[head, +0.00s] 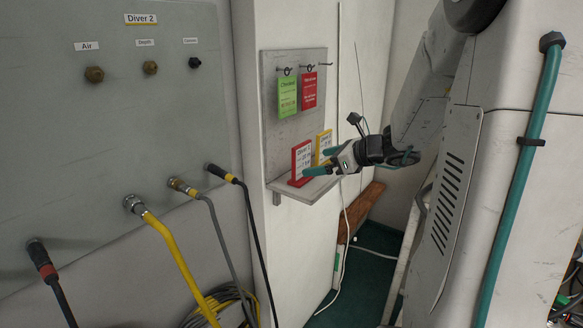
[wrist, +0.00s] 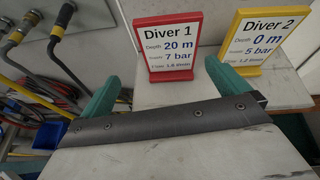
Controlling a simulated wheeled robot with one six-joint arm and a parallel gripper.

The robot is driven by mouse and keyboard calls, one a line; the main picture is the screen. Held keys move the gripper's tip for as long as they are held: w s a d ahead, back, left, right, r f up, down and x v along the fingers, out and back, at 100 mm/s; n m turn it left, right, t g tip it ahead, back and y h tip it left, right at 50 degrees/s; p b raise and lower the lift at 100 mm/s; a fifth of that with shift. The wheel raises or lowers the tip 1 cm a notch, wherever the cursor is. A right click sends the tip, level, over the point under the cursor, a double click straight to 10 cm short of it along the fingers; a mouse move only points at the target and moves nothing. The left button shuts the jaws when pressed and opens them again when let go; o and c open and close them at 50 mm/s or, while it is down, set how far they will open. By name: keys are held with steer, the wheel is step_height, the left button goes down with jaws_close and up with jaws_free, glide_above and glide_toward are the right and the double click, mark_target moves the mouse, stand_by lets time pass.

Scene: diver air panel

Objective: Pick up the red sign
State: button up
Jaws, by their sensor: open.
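A red-framed "Diver 1" sign (head: 299,162) stands upright on a small grey wall shelf (head: 325,185). In the wrist view the red sign (wrist: 168,47) faces me, reading 20 m and 7 bar. A separate red tag (head: 308,91) hangs from a hook on the board above. My gripper (head: 320,161) is open with green fingers, at shelf height in front of the signs. In the wrist view my gripper (wrist: 161,71) has the red sign beyond and between its fingertips, with nothing held. Whether the fingers touch the sign is unclear.
A yellow-framed "Diver 2" sign (head: 324,143) stands close to the right of the red one; it also shows in the wrist view (wrist: 262,40). A green tag (head: 287,95) hangs beside the red tag. Hoses (head: 180,262) hang from the panel (head: 90,140) at left.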

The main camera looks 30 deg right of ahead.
mark_target(304, 160)
steer(key=shift+w+d+r+m+t, duration=0.2)
steer(key=shift+w+d+m+t, duration=0.15)
steer(key=shift+m, duration=0.25)
steer(key=shift+w, duration=0.4)
steer(key=x, duration=0.7)
steer(key=shift+d+f, duration=0.1)
steer(key=shift+f, duration=0.1)
steer(key=c, duration=1)
